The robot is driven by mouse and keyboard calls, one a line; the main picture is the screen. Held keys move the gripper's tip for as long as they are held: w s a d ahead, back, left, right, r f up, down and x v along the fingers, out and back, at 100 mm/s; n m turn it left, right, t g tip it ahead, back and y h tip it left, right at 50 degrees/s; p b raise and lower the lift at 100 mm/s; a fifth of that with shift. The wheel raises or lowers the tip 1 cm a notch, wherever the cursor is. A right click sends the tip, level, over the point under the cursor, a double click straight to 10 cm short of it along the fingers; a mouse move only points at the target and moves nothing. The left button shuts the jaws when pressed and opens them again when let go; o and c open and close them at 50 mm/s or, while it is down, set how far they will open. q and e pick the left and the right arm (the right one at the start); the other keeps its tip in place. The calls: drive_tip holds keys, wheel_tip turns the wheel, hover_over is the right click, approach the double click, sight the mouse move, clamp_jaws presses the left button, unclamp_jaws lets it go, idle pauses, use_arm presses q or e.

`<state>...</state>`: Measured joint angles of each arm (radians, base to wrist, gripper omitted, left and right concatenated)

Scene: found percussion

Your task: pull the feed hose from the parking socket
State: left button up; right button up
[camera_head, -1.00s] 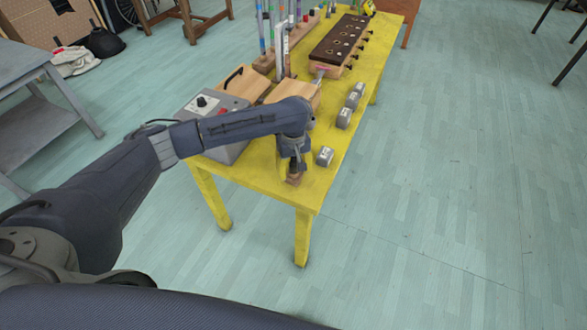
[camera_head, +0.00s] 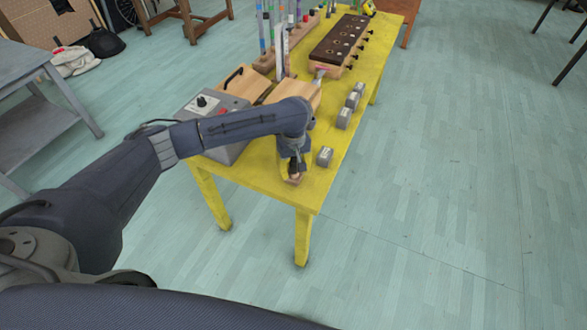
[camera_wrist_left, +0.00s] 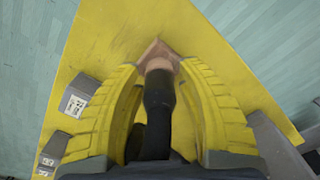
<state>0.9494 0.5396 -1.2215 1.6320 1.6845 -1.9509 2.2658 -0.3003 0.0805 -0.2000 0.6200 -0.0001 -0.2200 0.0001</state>
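The feed hose (camera_wrist_left: 158,105) shows in the left wrist view as a dark, thick end with a lighter collar. It stands at a small brown wooden block, the parking socket (camera_wrist_left: 157,47), near the corner of the yellow table. In the head view the socket (camera_head: 294,181) shows just below my left gripper (camera_head: 294,168). My left gripper's yellow ribbed fingers (camera_wrist_left: 160,75) lie on both sides of the hose end. Their tips appear closed against it, with gaps farther back. The hose still appears to meet the socket. My right gripper is not in view.
Grey weights (camera_head: 325,156) stand along the table's right edge, close to my left gripper. A grey control box (camera_head: 205,108) and wooden blocks (camera_head: 292,90) are behind my forearm. A dark-topped wooden rack (camera_head: 341,40) stands farther back on the yellow table (camera_head: 318,180).

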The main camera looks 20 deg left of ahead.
sight(294, 160)
use_arm(q)
drive_tip(key=shift+o, duration=1.4)
drive_tip(key=shift+r, duration=0.1)
wheel_tip(294, 160, up, 20)
drive_tip(key=shift+f, duration=0.25)
drive_tip(key=shift+c, duration=0.2)
wheel_tip(294, 160, down, 17)
drive_tip(key=shift+f, duration=0.1)
drive_tip(key=shift+o, duration=0.2)
clamp_jaws()
idle(0.4)
drive_tip(key=shift+r, duration=1.55)
idle(0.4)
drive_tip(key=shift+r, duration=1.35)
